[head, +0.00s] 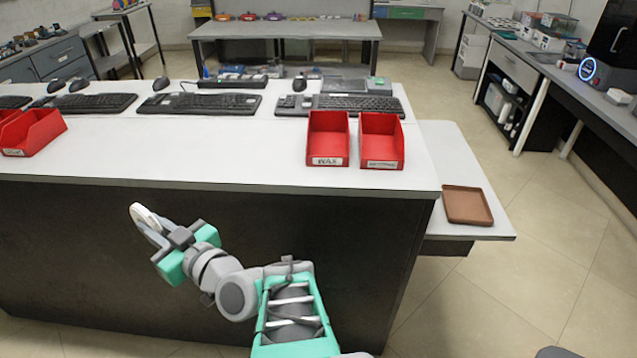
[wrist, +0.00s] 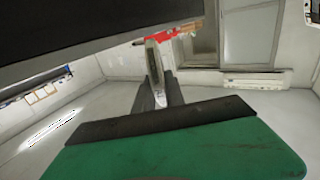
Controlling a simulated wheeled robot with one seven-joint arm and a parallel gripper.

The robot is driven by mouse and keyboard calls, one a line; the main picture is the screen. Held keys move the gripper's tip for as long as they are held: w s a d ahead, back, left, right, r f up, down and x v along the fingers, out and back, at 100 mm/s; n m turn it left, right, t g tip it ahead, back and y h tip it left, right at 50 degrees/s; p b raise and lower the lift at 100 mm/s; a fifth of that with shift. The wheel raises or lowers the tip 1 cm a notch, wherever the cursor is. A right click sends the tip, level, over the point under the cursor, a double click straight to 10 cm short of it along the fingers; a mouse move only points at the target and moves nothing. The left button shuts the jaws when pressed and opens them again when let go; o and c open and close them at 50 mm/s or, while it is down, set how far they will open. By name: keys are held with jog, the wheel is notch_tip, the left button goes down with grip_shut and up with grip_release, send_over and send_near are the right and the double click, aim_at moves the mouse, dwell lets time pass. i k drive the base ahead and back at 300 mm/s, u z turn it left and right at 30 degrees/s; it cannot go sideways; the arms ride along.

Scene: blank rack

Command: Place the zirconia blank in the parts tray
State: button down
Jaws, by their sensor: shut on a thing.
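The zirconia blank (head: 144,214) is a white disc, held at the end of my gripper (head: 150,232) in front of the dark bench front, at the left. In the wrist view the blank (wrist: 154,70) shows as a thin light shape seen nearly edge-on between the fingers of my gripper (wrist: 157,90). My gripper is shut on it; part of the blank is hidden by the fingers. A shallow brown tray (head: 468,205), which looks empty, lies on the lower white side table at the right. My gripper is far to the left of this tray.
Red bins stand on the white bench top (head: 220,150): one labelled WAX (head: 328,140), one beside it (head: 382,142), others at far left (head: 34,133). Keyboards (head: 212,104) line the back. The bench corner lies between my gripper and the side table (head: 445,150). Floor is open at right.

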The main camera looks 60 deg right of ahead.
aim_at(464, 208)
jog(key=z, duration=0.05)
jog(key=k, duration=1)
jog(key=z, duration=1)
jog(key=i, duration=0.5)
